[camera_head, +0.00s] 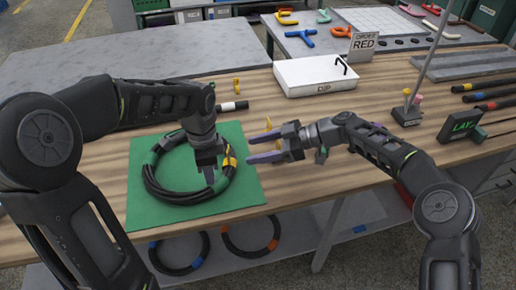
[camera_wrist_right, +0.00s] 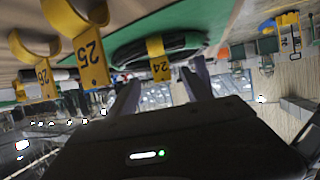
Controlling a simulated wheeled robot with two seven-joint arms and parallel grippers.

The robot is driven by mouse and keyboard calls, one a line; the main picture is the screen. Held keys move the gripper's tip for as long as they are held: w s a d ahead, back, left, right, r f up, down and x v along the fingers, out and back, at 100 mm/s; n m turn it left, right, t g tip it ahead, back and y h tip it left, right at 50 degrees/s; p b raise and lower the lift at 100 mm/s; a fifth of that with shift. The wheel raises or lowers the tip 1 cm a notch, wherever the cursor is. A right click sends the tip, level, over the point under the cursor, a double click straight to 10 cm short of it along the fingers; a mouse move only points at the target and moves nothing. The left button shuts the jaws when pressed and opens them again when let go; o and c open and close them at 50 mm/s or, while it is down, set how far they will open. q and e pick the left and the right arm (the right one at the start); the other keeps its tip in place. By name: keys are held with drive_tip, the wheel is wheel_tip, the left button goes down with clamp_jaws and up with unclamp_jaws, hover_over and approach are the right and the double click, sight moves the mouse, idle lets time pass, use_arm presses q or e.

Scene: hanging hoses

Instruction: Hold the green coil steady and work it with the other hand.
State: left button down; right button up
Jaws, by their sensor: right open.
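The green coil (camera_head: 152,184), a black hose loop with green bands, lies flat on a green mat (camera_head: 140,218) at the left of the bench. A yellow tag (camera_head: 229,161) sits on its right side; in the right wrist view the coil (camera_wrist_right: 185,42) carries a tag marked 24 (camera_wrist_right: 158,62). My left gripper (camera_head: 208,176) points down at the coil's right part, its fingers overlapping the hose; whether they are closed on it is unclear. My right gripper (camera_head: 252,147) is open and empty, just right of the coil, fingers pointing left towards the tag.
A white box marked CUP (camera_head: 315,76) stands behind. A LAY sign (camera_head: 463,126) and a thin upright pole (camera_head: 428,62) are at the right. Blue-banded (camera_head: 179,268) and orange-banded (camera_head: 250,252) coils lie on the shelf below.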

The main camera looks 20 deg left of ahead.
sight(229, 158)
drive_tip(key=x, duration=1.2)
clamp_jaws()
idle(1.0)
idle(0.8)
use_arm(q)
drive_tip(key=shift+f, duration=0.85)
drive_tip(key=shift+s+f, duration=0.1)
drive_tip(key=shift+f, duration=0.05)
idle(1.3)
use_arm(e)
drive_tip(key=shift+r, duration=0.25)
use_arm(q)
drive_tip(key=shift+s+d+f, duration=0.1)
use_arm(e)
drive_tip(key=shift+r, duration=2.75)
